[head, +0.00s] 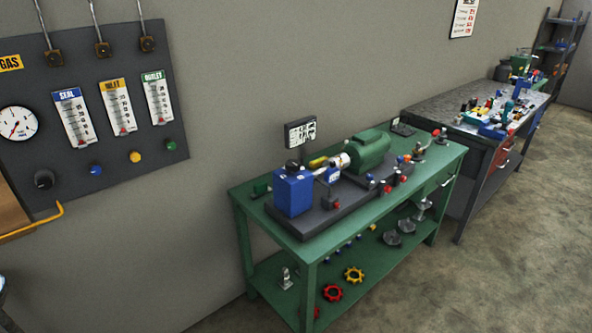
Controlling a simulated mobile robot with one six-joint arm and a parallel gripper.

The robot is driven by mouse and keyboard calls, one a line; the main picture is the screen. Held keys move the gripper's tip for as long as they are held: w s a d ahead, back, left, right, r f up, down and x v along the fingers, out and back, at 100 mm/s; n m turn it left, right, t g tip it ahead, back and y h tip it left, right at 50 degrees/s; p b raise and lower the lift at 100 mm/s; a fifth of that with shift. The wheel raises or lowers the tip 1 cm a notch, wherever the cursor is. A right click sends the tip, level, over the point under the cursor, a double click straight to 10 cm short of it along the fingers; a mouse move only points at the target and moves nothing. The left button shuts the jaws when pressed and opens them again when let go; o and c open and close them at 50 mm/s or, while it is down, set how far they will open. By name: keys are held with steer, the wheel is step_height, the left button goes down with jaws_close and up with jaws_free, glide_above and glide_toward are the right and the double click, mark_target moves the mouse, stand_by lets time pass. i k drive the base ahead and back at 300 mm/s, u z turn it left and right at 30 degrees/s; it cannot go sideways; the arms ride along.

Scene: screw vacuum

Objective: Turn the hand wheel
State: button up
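A red hand wheel (332,292) and a yellow hand wheel (354,274) lie on the lower shelf of the green workbench (245,235). Another red part (316,312) shows beside them, partly hidden by the bench leg. On the bench top a pump set stands on a dark base plate (325,218), with a blue box (293,192) at the left and a green motor (370,150) at the right. Small red fittings (388,188) sit along its front. I cannot tell which wheel the task means. My gripper is not in view.
A dark gauge panel (90,110) hangs on the left wall, with a yellow pipe (45,222) below it. A second cluttered workbench (440,103) and a shelf rack (560,45) stand further right. The concrete floor (520,220) in front is clear.

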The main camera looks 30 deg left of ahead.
mark_target(291, 165)
steer(key=k, duration=0.5)
steer(key=u, duration=1.4)
steer(key=i, duration=0.55)
steer(key=z, duration=0.15)
